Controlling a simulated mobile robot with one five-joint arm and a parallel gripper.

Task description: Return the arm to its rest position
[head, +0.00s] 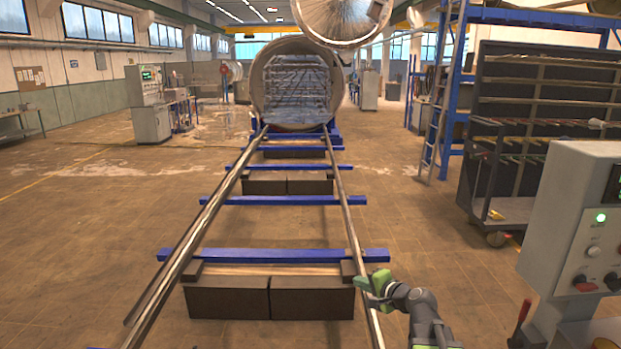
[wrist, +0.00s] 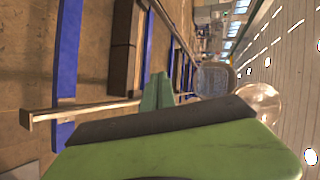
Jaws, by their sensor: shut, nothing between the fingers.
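My gripper (head: 366,285) shows at the lower right of the head view, at the end of my green and dark grey arm. It is shut and empty, over the right rail near the front. In the wrist view the green fingers of my gripper (wrist: 157,92) meet in the middle, and the green and dark gripper body fills the bottom.
Two metal rails (head: 213,207) on blue crossbars (head: 280,200) run to the open round chamber (head: 260,90). A grey control cabinet (head: 560,240) with buttons stands close at right. A dark rack (head: 470,150) stands behind it.

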